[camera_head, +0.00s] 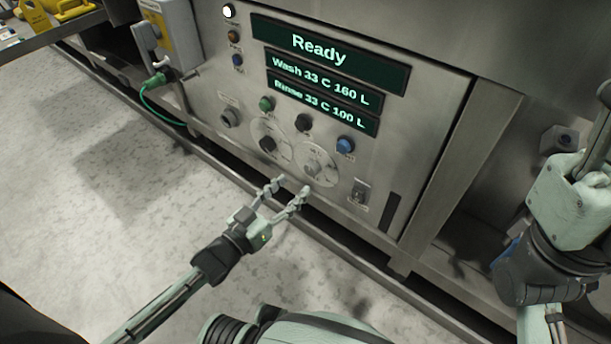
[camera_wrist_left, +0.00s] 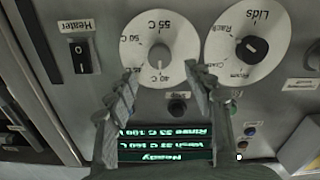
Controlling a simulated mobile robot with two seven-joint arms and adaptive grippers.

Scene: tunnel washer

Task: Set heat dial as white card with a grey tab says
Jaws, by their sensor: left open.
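The heat dial is a white disc with a grey knob and marks such as 40 C, 50 C and 55 C; it shows upside down in the left wrist view (camera_wrist_left: 160,38) and low on the panel in the head view (camera_head: 315,163). My left gripper (camera_head: 287,186) is open and empty, in front of and just below the dial; in the left wrist view its fingers (camera_wrist_left: 159,72) straddle the lower part of the dial. I cannot tell whether they touch it. My right gripper (camera_head: 597,135) is at the right edge, partly cut off. No white card with a grey tab shows.
The Lids dial (camera_wrist_left: 250,47) is beside the heat dial, and the Heater switch (camera_wrist_left: 82,57) is on its other side. Several buttons and green displays (camera_head: 318,88) are above. A green cable (camera_head: 150,100) hangs at the left. The floor before the panel is clear.

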